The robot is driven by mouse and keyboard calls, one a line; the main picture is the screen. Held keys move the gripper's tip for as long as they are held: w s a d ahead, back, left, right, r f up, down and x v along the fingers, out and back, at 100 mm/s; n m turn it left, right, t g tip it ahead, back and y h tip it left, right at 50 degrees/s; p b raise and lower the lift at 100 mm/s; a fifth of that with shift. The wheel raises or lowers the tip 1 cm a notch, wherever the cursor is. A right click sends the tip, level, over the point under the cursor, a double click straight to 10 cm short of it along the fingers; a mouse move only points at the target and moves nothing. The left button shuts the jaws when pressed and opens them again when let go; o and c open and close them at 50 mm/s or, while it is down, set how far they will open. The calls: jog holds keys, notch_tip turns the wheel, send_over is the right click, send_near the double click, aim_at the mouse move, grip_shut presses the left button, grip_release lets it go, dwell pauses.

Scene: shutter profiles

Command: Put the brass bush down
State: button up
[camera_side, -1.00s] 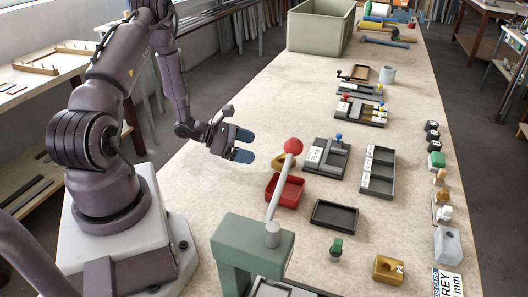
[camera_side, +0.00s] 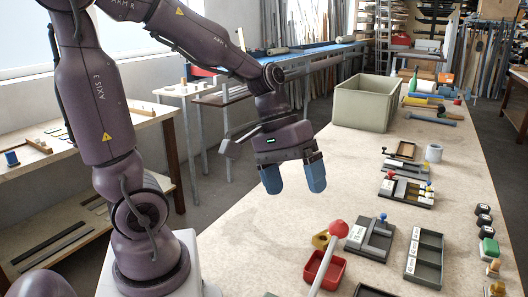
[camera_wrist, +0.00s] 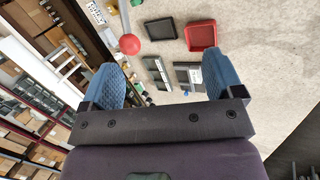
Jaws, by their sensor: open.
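My gripper (camera_side: 293,180) is raised above the bench with its two blue fingers apart and nothing between them. The wrist view also shows the spread blue fingers (camera_wrist: 160,78), with the bench far beyond them. I cannot pick out a brass bush for certain. The red tray also shows in the wrist view (camera_wrist: 190,44).
A red-knobbed lever (camera_side: 338,229) stands in front of the red tray. Slotted fixtures (camera_side: 370,238) and a grey divided tray (camera_side: 424,260) lie to the right. A green-grey crate (camera_side: 364,104) stands farther back. The bench between crate and red tray is largely clear.

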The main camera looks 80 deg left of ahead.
jog(key=s+d+r+m+t+y, duration=0.1)
jog(key=s+r+m+t+y, duration=0.1)
jog(key=s+r+m, duration=0.3)
jog(key=shift+r+m+t+y, duration=0.2)
jog(key=shift+m+t+y, duration=0.3)
jog(key=shift+y, duration=0.4)
jog(key=shift+s+a+r+m, duration=0.1)
jog(key=shift+s+r+m, duration=0.1)
jog(key=shift+r+m, duration=0.25)
jog(key=shift+c, duration=0.7)
jog(key=shift+f, duration=0.1)
